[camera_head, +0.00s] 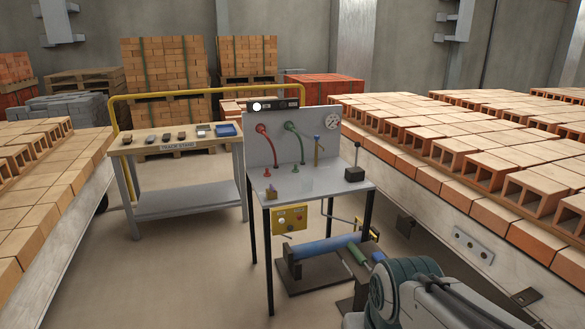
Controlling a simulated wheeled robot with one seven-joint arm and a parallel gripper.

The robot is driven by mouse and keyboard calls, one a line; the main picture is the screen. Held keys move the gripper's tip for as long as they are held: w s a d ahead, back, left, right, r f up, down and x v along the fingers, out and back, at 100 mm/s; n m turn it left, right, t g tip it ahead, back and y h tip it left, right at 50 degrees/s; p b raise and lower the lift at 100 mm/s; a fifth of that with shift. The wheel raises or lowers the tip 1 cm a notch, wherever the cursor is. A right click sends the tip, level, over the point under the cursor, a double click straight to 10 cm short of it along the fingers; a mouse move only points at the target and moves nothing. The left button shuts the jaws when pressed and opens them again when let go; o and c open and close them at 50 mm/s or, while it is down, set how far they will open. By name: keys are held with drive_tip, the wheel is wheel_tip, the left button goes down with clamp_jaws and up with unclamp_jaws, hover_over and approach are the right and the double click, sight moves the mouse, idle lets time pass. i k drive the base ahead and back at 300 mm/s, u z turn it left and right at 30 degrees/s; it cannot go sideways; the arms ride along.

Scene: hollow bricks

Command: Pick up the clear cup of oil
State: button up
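I cannot make out a clear cup of oil for certain. A small pale item (203,130) lies on the wooden top of the track stand (175,143), beside a blue tray (226,129); it is too small to tell what it is. On the grey metal bench (315,188), a small brown block (271,192) stands near the front left edge. Part of my arm shows at the lower right, in front of the bench. My gripper does not show.
The bench carries a red hose (268,138), a green hose (298,140) and a black lever box (355,174). A blue roller (325,248) sits low beneath it. Brick-laden tables (455,230) flank both sides. Open floor (185,265) lies left of the bench.

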sight(307, 184)
drive_tip(key=u, duration=0.05)
drive_tip(key=i, duration=2.95)
drive_tip(key=z, duration=0.15)
